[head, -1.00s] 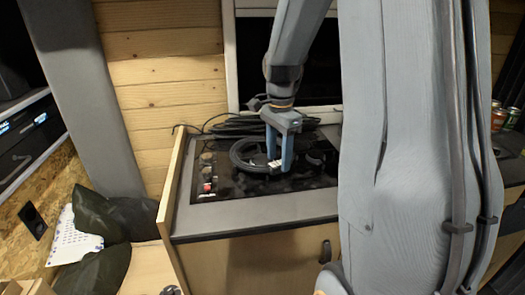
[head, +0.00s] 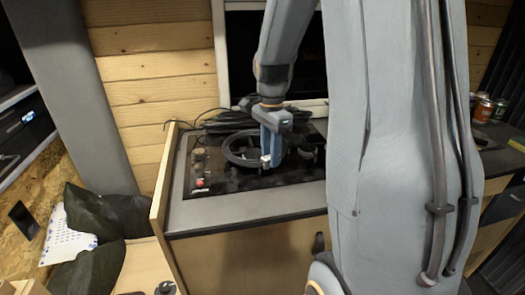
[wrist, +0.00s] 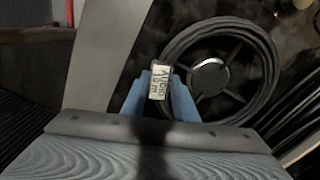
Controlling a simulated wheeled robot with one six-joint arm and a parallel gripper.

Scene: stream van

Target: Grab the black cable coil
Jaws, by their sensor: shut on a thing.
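The black cable coil (head: 228,150) is a round ring on the dark hob on the counter. It also shows in the wrist view (wrist: 262,45), with a white printed label (wrist: 159,83) on its near side. My gripper (head: 270,158) points down at the coil's right side in the head view. In the wrist view the blue fingers (wrist: 160,95) are at the labelled part of the ring, shut on it. The fingertips are partly hidden by the coil and label.
More black cable (head: 225,122) lies along the back of the hob by the wall. Knobs, one of them red (head: 199,183), sit at the hob's left edge. A wooden side panel (head: 168,180) bounds the counter on the left. Cans (head: 484,106) stand at the far right.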

